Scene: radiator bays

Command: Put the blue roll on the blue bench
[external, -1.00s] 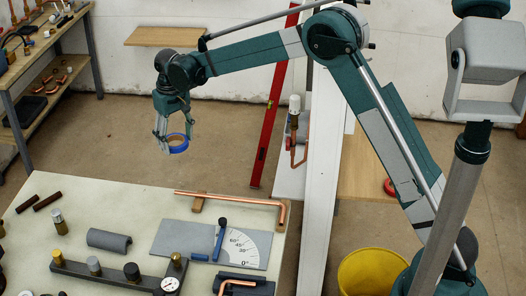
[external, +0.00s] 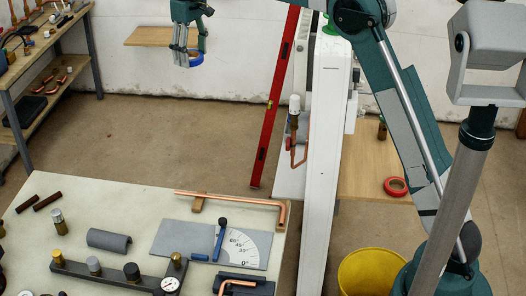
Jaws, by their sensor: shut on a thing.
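My gripper (external: 187,58) is at the top of the external view, shut on the blue roll (external: 197,60). It holds the roll in the air, clear of all surfaces, in front of the white wall and close to the right end of a wooden wall shelf in the picture. No bench top is plainly blue. A workbench with blue-grey legs (external: 19,131) stands at the far left. Part of my arm is cut off by the top edge.
A cream table (external: 130,215) with copper pipe, a protractor plate and fittings fills the front left. A white upright panel (external: 322,170) and a red spirit level (external: 277,110) stand right of the gripper. A red roll (external: 396,187) lies on a wooden surface behind the panel. A yellow bucket (external: 372,275) is at the lower right.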

